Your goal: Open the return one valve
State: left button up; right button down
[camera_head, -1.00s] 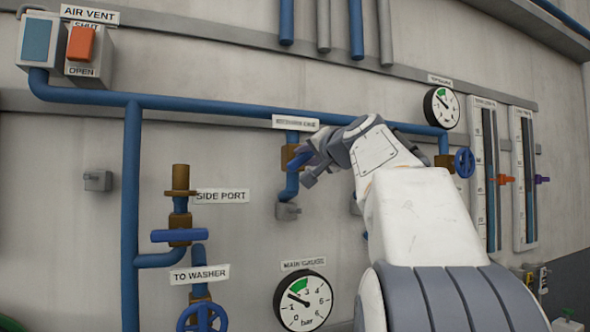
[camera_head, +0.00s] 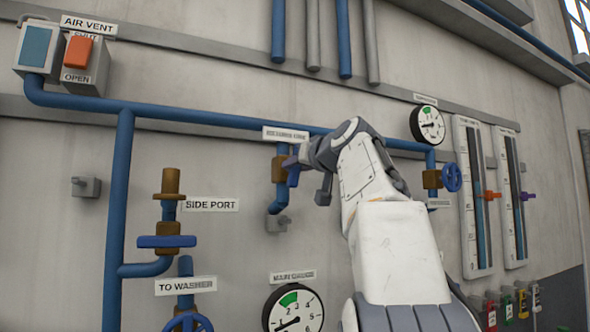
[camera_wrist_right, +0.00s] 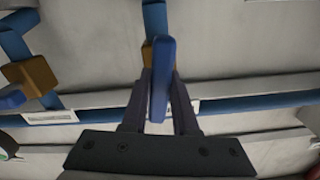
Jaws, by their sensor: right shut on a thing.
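The valve under the small label (camera_head: 285,134), whose wording is hard to read, has a brass body (camera_head: 279,168) on a short blue pipe branch. Its blue lever (camera_head: 293,174) is partly hidden by my right gripper (camera_head: 308,174). In the right wrist view the blue lever (camera_wrist_right: 161,76) stands between the two dark fingers of my right gripper (camera_wrist_right: 160,100), which are shut on it. The brass body shows partly behind the lever. My left gripper is not in view.
A side port valve with a blue handle (camera_head: 166,241) is to the left. A main pressure gauge (camera_head: 294,311) sits below. The blue header pipe (camera_head: 220,118) runs above.

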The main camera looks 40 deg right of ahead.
jog(key=shift+f, duration=0.1)
dwell(0.4)
jog(key=c, duration=0.7)
grip_release()
jog(key=b+v, duration=0.4)
jog(key=v, duration=0.6)
jog(key=shift+s, duration=0.2)
